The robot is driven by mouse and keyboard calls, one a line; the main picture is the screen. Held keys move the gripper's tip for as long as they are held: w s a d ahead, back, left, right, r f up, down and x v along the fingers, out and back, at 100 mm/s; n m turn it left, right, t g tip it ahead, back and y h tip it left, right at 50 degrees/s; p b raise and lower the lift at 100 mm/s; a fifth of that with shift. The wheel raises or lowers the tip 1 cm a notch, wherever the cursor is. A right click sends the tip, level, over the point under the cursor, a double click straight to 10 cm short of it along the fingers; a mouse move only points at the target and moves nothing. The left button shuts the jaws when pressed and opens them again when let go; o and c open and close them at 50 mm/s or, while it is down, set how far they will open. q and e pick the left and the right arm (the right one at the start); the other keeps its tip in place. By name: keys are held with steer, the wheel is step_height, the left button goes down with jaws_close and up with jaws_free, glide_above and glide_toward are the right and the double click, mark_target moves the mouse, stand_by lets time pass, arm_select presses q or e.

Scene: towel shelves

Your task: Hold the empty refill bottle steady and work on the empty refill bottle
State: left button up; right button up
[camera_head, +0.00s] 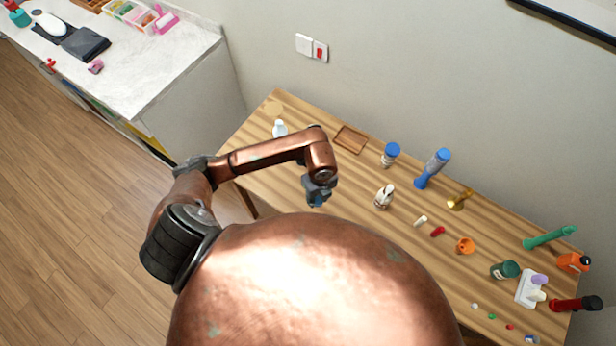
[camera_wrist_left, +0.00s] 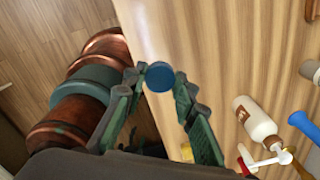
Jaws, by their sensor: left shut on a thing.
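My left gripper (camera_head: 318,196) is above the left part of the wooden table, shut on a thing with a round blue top. In the left wrist view the blue top (camera_wrist_left: 159,77) sits between the fingertips of the gripper (camera_wrist_left: 160,86); its body is hidden, so I cannot tell whether it is the empty refill bottle. A small white bottle (camera_head: 280,129) stands at the back left. My right gripper is out of view.
The wooden table (camera_head: 262,185) holds a shallow tray (camera_head: 350,139), a blue-lidded jar (camera_head: 390,154), a blue tool (camera_head: 433,168) and a brass item (camera_head: 460,198). More small items crowd its right end. A white counter (camera_head: 130,75) stands at the left.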

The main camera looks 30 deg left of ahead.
arm_select(q)
steer(key=m, duration=0.2)
steer(key=w+m, duration=0.1)
steer(key=m, duration=0.1)
steer(key=m+b, duration=0.1)
steer(key=shift+w+a+r+m, duration=0.15)
steer(key=shift+a+r+m, duration=0.2)
steer(key=shift+m, duration=0.05)
steer(key=w+a+r+n+b, duration=0.2)
steer(key=r+n+b, duration=0.1)
steer(key=n, duration=1.2)
steer(key=w+a+r+n+b, duration=0.1)
steer(key=w+r+n+b, duration=0.2)
steer(key=n, duration=1.2)
step_height(320, 180, up, 3)
steer(key=shift+a+f+n+b, duration=0.1)
steer(key=shift+a+n+b, duration=0.25)
steer(key=shift+n+b, duration=0.05)
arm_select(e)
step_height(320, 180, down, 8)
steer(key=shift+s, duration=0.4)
arm_select(q)
steer(key=shift+w, duration=0.1)
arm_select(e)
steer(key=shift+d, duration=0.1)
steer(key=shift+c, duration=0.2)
